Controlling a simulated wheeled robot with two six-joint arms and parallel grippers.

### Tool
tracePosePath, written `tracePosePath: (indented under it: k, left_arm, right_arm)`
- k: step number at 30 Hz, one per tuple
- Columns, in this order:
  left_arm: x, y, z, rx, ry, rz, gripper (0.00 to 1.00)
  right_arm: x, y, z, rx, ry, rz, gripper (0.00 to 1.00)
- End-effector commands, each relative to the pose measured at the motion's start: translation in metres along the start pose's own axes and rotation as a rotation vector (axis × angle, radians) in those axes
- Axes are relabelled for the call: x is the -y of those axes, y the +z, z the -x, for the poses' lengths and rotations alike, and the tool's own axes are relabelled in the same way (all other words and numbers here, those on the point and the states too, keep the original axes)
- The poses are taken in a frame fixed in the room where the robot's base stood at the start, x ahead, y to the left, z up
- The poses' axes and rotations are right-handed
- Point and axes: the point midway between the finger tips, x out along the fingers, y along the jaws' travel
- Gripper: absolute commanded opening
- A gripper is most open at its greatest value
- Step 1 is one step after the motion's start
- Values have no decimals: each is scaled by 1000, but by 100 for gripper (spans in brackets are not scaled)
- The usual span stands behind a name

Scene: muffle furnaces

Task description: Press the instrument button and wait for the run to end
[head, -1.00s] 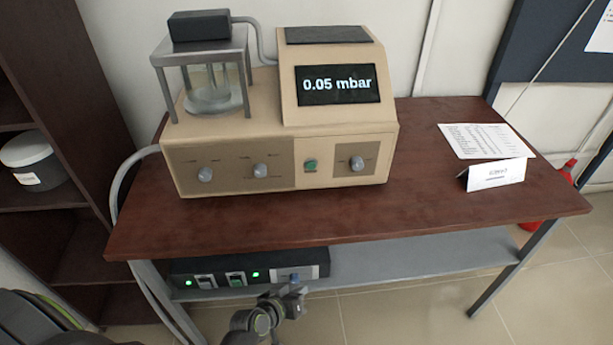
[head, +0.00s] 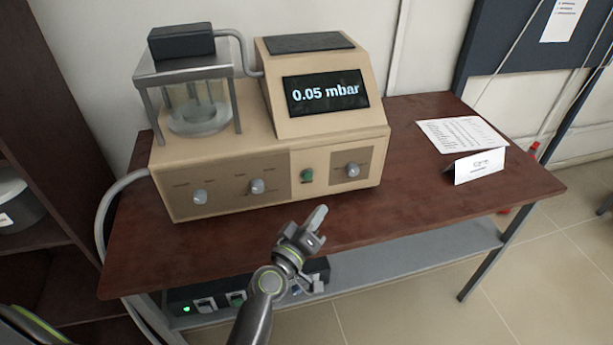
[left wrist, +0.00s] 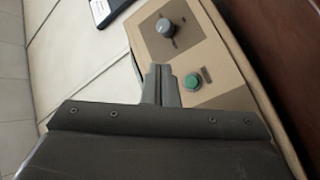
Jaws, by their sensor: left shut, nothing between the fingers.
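The beige instrument (head: 270,130) stands on the brown table, with a screen (head: 327,92) reading "0.05 mbar". Its green button (head: 307,175) is on the lower front panel, left of a grey knob (head: 352,170). In the left wrist view the green button (left wrist: 193,82) lies just right of the fingertips, with the knob (left wrist: 165,27) beyond. My left gripper (head: 318,222) is shut and empty, in front of the panel and below the button in the head view. It appears apart from the button. My right gripper is not in view.
The brown table (head: 440,205) has a printed sheet (head: 462,134) and a folded card (head: 474,166) at right. A black box with switches (head: 205,300) sits on the lower shelf. A glass chamber (head: 197,105) tops the instrument's left side. A dark shelf unit (head: 40,150) stands at left.

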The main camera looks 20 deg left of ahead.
Motion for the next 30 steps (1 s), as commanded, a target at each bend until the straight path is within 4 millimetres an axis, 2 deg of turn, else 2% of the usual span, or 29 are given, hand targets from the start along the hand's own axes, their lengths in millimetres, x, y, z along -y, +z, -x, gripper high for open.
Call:
tracePosePath:
  k: [10, 18, 30]
  left_arm:
    - [3, -4, -5, 3, 1, -3, 0]
    - [21, -22, -30, 4, 0, -4, 0]
    - [44, -42, -59, 3, 0, -3, 0]
  right_arm:
    - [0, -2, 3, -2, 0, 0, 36]
    - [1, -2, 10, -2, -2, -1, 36]
    - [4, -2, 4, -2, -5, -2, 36]
